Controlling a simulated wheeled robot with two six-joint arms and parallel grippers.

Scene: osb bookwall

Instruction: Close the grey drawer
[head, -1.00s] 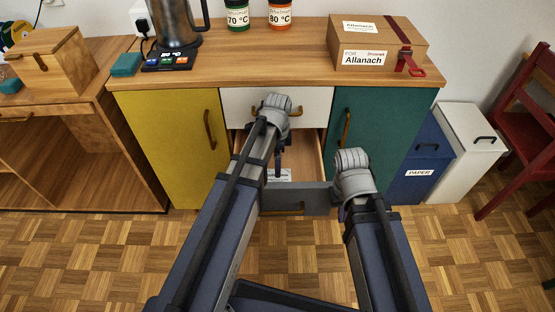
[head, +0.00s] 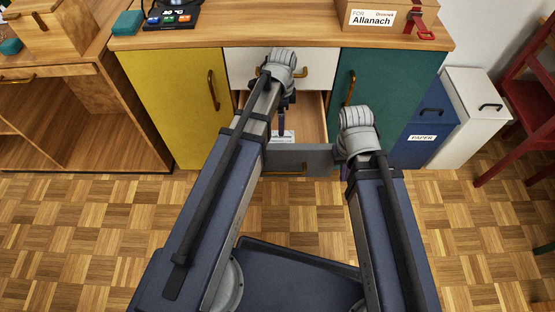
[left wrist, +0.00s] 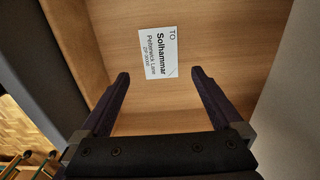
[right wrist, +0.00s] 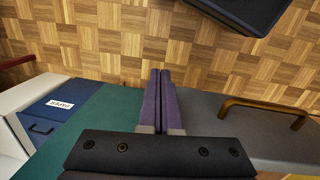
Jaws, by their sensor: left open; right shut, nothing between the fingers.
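The grey drawer (head: 305,158) is pulled out below a white drawer (head: 308,68), between a yellow and a green door. Its brass handle (right wrist: 265,108) shows in the right wrist view. A white label (left wrist: 158,53) reading "Solhammar" lies on its wooden floor. My left gripper (left wrist: 158,78) is open and empty above the drawer's inside, pointing down at the label. My right gripper (right wrist: 161,72) is shut and empty at the right end of the drawer front, by the green door; the head view mostly hides its fingers behind my wrist. I cannot tell whether it touches the drawer.
The yellow door (head: 170,95) and green door (head: 372,88) flank the drawers. A blue paper bin (head: 425,130) and a white bin (head: 468,110) stand at the right, near a red chair (head: 522,115). The parquet floor in front is clear.

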